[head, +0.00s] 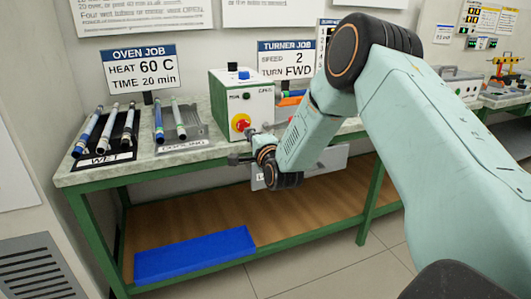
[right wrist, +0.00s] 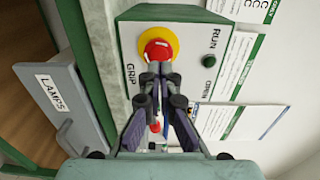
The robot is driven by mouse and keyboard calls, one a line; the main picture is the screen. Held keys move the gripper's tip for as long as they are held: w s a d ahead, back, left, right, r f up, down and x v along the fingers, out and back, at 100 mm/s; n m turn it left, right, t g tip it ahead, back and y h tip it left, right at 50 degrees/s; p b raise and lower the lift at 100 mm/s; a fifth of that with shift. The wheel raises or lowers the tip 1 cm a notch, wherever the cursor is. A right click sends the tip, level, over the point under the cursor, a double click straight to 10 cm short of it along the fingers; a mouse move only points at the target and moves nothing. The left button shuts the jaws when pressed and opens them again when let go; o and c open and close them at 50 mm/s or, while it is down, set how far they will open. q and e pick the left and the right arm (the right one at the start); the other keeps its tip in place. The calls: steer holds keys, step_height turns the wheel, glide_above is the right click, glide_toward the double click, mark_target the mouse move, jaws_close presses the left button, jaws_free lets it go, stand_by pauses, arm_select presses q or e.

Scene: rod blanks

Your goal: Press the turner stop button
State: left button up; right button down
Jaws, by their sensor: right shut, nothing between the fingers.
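The turner box (head: 243,97) is a pale panel with green sides on the bench. Its stop button (head: 241,121) is a red mushroom head on a yellow disc, low on the front. In the right wrist view the red button (right wrist: 158,50) shows just beyond my fingertips. My right gripper (head: 251,137) is shut and empty in front of the panel, below and right of the button. In the right wrist view its closed fingertips (right wrist: 159,68) overlap the button's lower edge; I cannot tell whether they touch it. My left gripper is not in view.
A small green button (right wrist: 208,60) sits beside the labels RUN and OPEN. A rack marked WET (head: 104,158) and a grey tray (head: 180,143) hold rods left of the box. A grey LAMPS drawer front (right wrist: 75,105) is beside the bench edge.

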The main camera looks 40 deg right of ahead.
steer(key=p+v, duration=0.2)
steer(key=v, duration=0.7)
steer(key=shift+s, duration=0.3)
steer(key=shift+f, duration=0.1)
